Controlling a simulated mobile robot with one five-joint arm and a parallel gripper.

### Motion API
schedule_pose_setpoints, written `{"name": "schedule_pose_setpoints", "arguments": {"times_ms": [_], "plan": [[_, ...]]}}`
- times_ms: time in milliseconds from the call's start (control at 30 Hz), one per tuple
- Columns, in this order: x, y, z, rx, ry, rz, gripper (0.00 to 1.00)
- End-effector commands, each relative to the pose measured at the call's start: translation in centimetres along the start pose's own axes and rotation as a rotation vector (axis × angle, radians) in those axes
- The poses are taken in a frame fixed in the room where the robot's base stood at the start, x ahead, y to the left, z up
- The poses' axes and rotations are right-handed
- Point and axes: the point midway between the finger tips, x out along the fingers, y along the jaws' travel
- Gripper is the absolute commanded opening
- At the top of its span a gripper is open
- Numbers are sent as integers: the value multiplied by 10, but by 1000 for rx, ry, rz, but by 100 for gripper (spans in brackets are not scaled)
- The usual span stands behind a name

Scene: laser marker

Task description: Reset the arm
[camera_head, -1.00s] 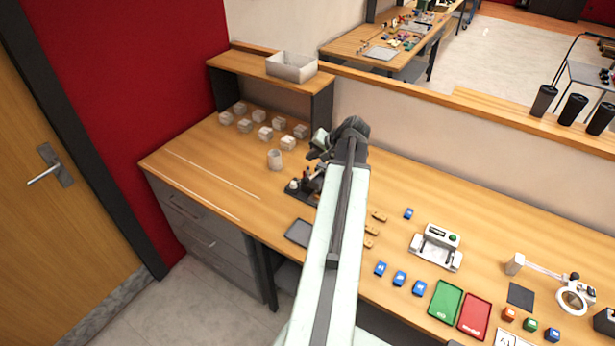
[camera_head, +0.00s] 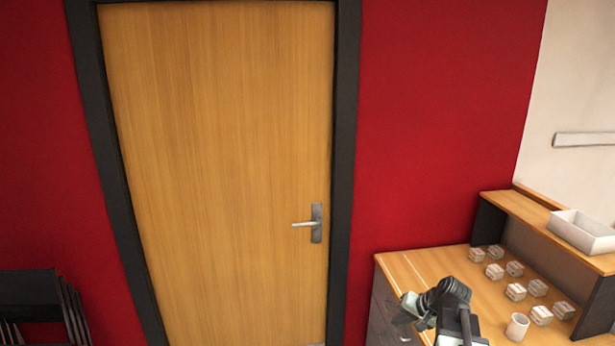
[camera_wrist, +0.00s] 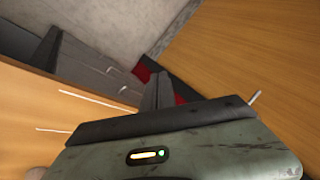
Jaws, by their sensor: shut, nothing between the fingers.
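My arm shows at the lower right of the head view, folded up near the left end of the wooden workbench (camera_head: 420,265). My gripper (camera_head: 408,311) points to the left at the bench's edge, shut and empty. In the wrist view the dark fingers of my gripper (camera_wrist: 158,92) rise together past the grey-green wrist housing, with nothing between them. Drawers and floor show behind them.
A closed wooden door (camera_head: 220,170) stands left of the bench in a red wall (camera_head: 430,120). A white bin (camera_head: 580,232) sits on the shelf.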

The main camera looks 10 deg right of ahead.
Motion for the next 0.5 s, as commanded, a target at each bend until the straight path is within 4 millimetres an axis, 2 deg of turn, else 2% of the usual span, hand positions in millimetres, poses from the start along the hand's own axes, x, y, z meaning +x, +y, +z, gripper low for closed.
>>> {"name": "schedule_pose_setpoints", "arguments": {"times_ms": [33,100,200,267,333,400,433,500], "plan": [[29,-31,29,-76,-53,8,0],[56,-68,67,-175,-123,32,0],[85,-107,121,-312,-214,81,0],[96,-123,152,-387,-261,117,0],[104,-133,182,-463,-308,166,0],[106,-134,206,-526,-349,227,0],[103,-128,215,-549,-368,269,0],[90,-108,214,-553,-389,345,0]]}}
